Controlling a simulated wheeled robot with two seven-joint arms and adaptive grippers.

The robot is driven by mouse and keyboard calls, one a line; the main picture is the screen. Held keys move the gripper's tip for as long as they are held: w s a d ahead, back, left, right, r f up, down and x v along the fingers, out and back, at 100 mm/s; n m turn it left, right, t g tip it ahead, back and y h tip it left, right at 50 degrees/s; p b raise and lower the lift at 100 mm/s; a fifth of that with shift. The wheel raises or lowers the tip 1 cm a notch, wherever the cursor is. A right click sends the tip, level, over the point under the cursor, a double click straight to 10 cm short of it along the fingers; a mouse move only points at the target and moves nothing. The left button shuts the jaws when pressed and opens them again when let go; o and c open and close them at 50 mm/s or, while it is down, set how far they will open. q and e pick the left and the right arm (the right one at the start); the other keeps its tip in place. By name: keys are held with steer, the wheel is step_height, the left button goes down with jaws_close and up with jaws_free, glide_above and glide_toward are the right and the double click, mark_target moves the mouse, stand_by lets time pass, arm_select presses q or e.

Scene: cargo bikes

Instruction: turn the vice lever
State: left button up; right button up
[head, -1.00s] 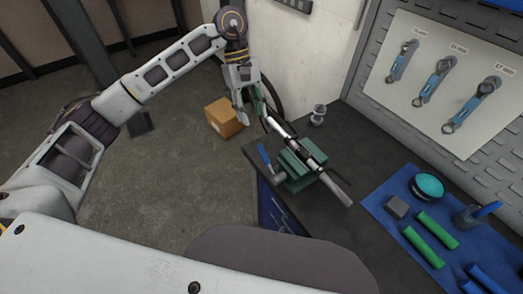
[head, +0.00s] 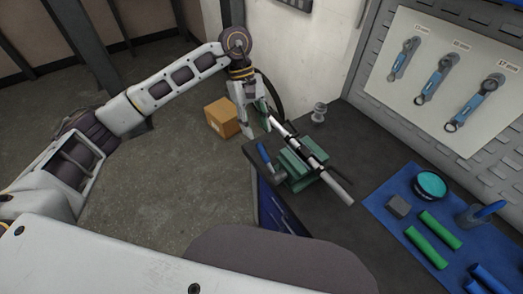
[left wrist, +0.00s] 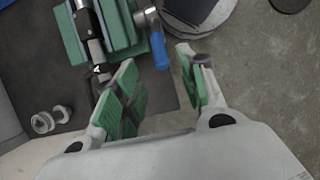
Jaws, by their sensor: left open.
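The green vice (head: 300,168) stands on the dark bench near its left edge and clamps a dark and silver tube. Its lever (head: 265,156) has a blue handle and sticks up at the vice's left side. My left gripper (head: 259,132) is open and empty, just above the lever, pointing down. In the left wrist view the blue lever handle (left wrist: 161,51) appears between the two green-padded fingertips, beyond them; the exact gap cannot be told. The vice (left wrist: 110,30) shows at the top left there. My right gripper is not in view.
The tube (head: 336,186) slants across the vice, its upper end close to my left gripper. A small metal part (head: 319,113) stands on the bench behind. A blue mat (head: 387,217) with tools lies at the right. A cardboard box (head: 222,117) is on the floor.

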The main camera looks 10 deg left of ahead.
mark_target(260, 144)
arm_select(q)
steer(key=b+x, duration=0.1)
steer(key=x, duration=0.6)
steer(key=shift+x, duration=0.9)
steer(key=shift+c, duration=0.8)
steer(key=c, duration=0.5)
steer(key=shift+c, duration=1.1)
jaws_close()
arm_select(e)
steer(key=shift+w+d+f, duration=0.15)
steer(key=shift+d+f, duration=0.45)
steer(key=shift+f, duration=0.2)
